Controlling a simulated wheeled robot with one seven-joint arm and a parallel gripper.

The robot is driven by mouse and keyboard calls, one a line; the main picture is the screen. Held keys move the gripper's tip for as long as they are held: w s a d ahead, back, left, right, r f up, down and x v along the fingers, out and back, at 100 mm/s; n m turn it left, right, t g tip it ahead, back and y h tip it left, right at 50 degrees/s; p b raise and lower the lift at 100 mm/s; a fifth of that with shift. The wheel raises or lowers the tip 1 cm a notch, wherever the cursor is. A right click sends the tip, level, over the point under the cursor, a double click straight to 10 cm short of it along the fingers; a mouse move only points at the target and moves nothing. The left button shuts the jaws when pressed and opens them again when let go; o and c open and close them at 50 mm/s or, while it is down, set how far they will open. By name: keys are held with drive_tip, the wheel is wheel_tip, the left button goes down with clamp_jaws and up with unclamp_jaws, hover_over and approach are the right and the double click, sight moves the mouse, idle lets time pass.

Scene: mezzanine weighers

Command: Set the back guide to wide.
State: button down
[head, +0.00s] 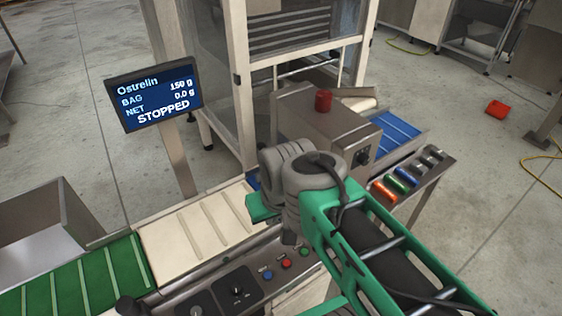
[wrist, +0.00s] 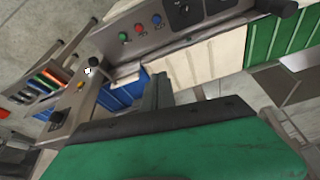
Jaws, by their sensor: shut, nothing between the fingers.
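My gripper (wrist: 160,90) shows in the wrist view as a grey pair of fingers, close together and empty, above the blue belt and the cream belt. In the head view its fingertips are hidden behind my grey wrist joints, over the line between the cream belt (head: 195,232) and the grey box. I cannot pick out the back guide or its setting for sure. A black knob (head: 362,157) sits on the side of the grey box (head: 325,130). A black round handle (wrist: 96,62) stands near the rack in the wrist view.
A front panel carries a dial (head: 237,292) and blue, red and green buttons (head: 286,264). The display (head: 155,95) reads STOPPED. A green belt (head: 75,280) lies left, a blue belt (head: 395,135) right. A rack (head: 408,178) holds coloured cylinders. A framed cabinet stands behind.

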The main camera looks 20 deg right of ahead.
drive_tip(key=shift+s, duration=0.1)
drive_tip(key=w+d+f+m+t+b, duration=0.1)
drive_tip(key=w+d+f+m+b, duration=0.45)
drive_tip(key=w+b, duration=0.3)
drive_tip(key=w+d+f+m+t+y+b, duration=0.1)
drive_tip(key=w+d+m+b, duration=0.3)
drive_tip(key=d, duration=0.4)
drive_tip(key=w+d+f+m+t+b, duration=0.3)
drive_tip(key=w+d+f+m+b, duration=0.1)
drive_tip(key=d, duration=0.5)
drive_tip(key=shift+w+m+y, duration=0.4)
drive_tip(key=shift+w+m, duration=0.1)
drive_tip(key=shift+m, duration=0.75)
drive_tip(key=shift+f, duration=0.1)
